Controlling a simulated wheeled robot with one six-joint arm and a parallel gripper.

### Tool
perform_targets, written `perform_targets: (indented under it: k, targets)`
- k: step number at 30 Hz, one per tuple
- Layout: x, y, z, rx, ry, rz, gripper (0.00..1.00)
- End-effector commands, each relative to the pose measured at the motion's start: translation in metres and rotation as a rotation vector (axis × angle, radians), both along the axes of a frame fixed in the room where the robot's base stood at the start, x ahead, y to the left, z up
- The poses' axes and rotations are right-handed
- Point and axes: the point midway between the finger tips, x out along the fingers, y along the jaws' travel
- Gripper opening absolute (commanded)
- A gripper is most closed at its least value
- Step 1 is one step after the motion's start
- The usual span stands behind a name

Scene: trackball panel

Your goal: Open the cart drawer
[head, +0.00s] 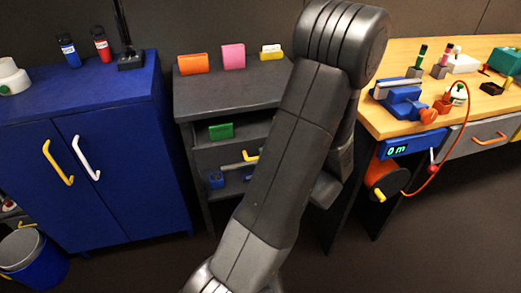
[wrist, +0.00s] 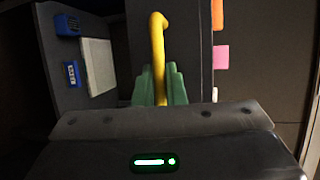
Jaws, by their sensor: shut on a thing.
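The dark grey cart (head: 225,97) stands in the middle of the head view. Its drawer front (wrist: 190,40) carries a yellow handle (wrist: 158,50), which also shows in the head view (head: 251,156). A green block (head: 221,130) shows between the cart's top edge and the front; how far out the drawer stands is hard to tell. My gripper (wrist: 160,85) has green fingers in the wrist view, closed on both sides of the handle. In the head view my arm hides the gripper and the cart's right part.
Orange (head: 193,63), pink (head: 233,57) and yellow (head: 271,52) items stand on the cart's top. A blue box (head: 216,180) sits on its lower shelf. A blue cabinet (head: 90,150) is at left, a wooden workbench (head: 400,60) at right. Floor before the cart looks clear.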

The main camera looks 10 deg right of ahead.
Motion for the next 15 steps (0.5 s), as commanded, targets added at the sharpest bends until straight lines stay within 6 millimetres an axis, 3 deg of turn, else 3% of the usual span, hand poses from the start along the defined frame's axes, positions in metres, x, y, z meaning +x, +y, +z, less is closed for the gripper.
perform_targets:
  k: [6,15]
  targets:
    - [-0.055,-0.003,-0.004,-0.002,0.001,-0.007,0.0]
    - [-0.1,-0.004,-0.002,-0.001,0.002,-0.003,0.0]
